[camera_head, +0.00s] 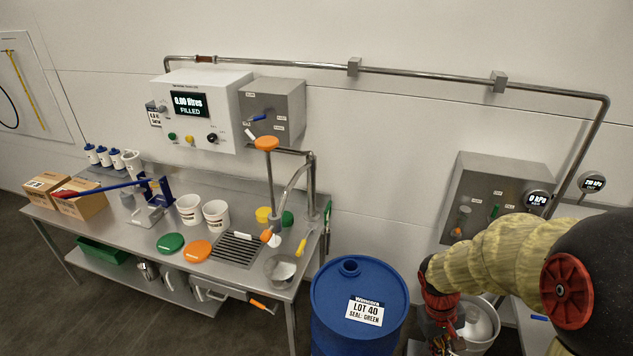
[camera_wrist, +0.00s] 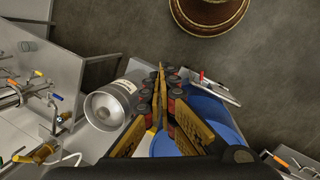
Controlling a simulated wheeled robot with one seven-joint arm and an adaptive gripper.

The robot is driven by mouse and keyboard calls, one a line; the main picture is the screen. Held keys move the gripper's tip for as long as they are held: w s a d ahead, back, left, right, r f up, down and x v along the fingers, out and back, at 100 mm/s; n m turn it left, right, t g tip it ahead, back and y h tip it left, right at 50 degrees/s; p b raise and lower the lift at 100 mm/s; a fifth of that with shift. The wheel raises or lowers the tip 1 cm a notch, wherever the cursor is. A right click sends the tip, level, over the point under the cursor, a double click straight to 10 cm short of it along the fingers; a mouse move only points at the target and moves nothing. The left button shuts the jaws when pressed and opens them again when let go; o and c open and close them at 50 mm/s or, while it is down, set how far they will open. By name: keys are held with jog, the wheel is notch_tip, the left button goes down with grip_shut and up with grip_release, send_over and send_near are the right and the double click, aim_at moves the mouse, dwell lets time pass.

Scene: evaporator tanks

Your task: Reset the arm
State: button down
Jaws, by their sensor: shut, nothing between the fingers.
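My arm comes in at the right of the head view, its yellowish sleeve reaching left and its end bending down just right of the blue drum. My gripper (camera_wrist: 160,70) shows in the middle of the wrist view, its fingers together and nothing between them. In the head view my gripper (camera_head: 440,335) is low near the bottom edge, partly cut off and cluttered by what is behind it. In the wrist view a silvery round vessel (camera_wrist: 110,103) lies just left of the fingers, and the blue drum (camera_wrist: 212,112) is just right of them, partly hidden by the gripper.
A steel bench (camera_head: 130,222) with cups, lids and boxes stands left of the blue drum (camera_head: 345,285). A control box (camera_head: 203,110) and a pipe (camera_head: 430,77) are on the wall. A grey panel (camera_head: 480,190) is behind my arm. Open floor (camera_wrist: 275,70) shows at the wrist view's right.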

jog(key=s+a+r+t+y+b, duration=0.1)
jog(key=s+a+r+t+b, duration=0.2)
jog(key=r, duration=0.5)
jog(key=s+a+r+m+t+y+b, duration=0.1)
jog(key=s+a+r+t+b, duration=0.2)
jog(key=a+r, duration=0.5)
jog(key=shift+s+a+r+t, duration=0.15)
jog(key=shift+s+r+t, duration=0.4)
jog(key=shift+s, duration=0.7)
jog(key=shift+f, duration=0.1)
